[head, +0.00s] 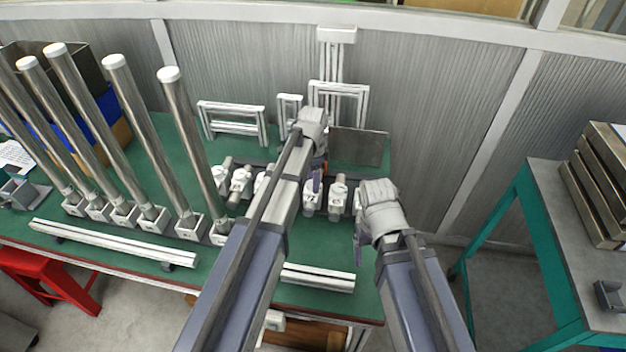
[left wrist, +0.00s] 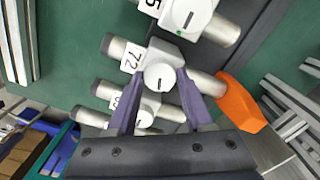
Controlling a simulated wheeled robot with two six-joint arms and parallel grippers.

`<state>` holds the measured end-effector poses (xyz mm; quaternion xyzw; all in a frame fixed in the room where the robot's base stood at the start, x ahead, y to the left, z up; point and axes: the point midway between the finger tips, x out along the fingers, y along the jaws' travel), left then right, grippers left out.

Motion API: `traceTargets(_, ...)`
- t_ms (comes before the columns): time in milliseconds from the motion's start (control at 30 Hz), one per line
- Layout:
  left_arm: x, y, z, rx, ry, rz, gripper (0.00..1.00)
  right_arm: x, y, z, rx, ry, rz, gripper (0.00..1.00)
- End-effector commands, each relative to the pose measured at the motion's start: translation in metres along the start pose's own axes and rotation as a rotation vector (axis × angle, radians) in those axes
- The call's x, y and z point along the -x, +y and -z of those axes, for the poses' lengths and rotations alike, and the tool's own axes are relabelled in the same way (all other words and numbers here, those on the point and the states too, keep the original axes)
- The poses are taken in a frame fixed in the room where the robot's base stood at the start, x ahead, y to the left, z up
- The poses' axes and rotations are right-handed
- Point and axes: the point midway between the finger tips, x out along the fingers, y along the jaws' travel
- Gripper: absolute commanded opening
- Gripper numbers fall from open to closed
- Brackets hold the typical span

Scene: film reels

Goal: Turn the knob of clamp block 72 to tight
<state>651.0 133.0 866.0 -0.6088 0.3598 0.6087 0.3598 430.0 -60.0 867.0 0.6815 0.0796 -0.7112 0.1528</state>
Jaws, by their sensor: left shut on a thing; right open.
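Clamp block 72 (left wrist: 133,58) is a white block on a grey metal rod, with its number label readable in the left wrist view. Its round white knob (left wrist: 159,77) carries a dark slot mark. My left gripper (left wrist: 162,74) has its purple fingers on both sides of this knob and is shut on it. In the head view my left gripper (head: 318,172) reaches down over the row of clamp blocks, and my arm hides part of the row. My right gripper (head: 360,236) is open, low at the right end of the row.
Neighbouring clamp blocks stand close on both sides, one with a knob (left wrist: 188,15) showing a green mark. An orange piece (left wrist: 238,101) lies by the rod end. Tall metal posts (head: 185,130) stand at left. A dark plate (head: 358,147) stands behind the row.

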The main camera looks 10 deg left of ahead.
Motion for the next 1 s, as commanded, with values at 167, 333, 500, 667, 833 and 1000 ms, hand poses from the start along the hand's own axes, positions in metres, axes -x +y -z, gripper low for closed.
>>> traceTargets(167, -0.0001, 0.0003, -0.0002, -0.127, 0.000, -0.001, 0.00, -0.0001, 0.0000, 0.0000, 0.000, 0.000, 0.000, 0.81)
traceTargets(333, -0.0001, 0.0003, -0.0002, -0.219, 0.000, -0.001, 0.00, -0.0001, 0.0000, 0.0000, 0.000, 0.000, 0.000, 0.81)
traceTargets(500, -0.0001, 0.0002, -0.0002, -0.279, 0.000, -0.001, 0.00, -0.0001, 0.0000, 0.0000, 0.000, 0.000, 0.000, 0.81)
traceTargets(667, -0.0001, 0.0002, -0.0002, -0.308, 0.000, -0.001, 0.00, -0.0001, 0.0000, 0.0000, 0.000, 0.000, 0.000, 0.81)
traceTargets(833, -0.0001, 0.0002, -0.0002, -0.320, 0.000, -0.001, 0.00, -0.0001, 0.0000, 0.0000, 0.000, 0.000, 0.000, 0.81)
traceTargets(1000, -0.0001, 0.0003, -0.0001, -0.321, 0.000, -0.001, 0.00, -0.0001, 0.0000, 0.0000, 0.000, 0.000, 0.000, 0.81)
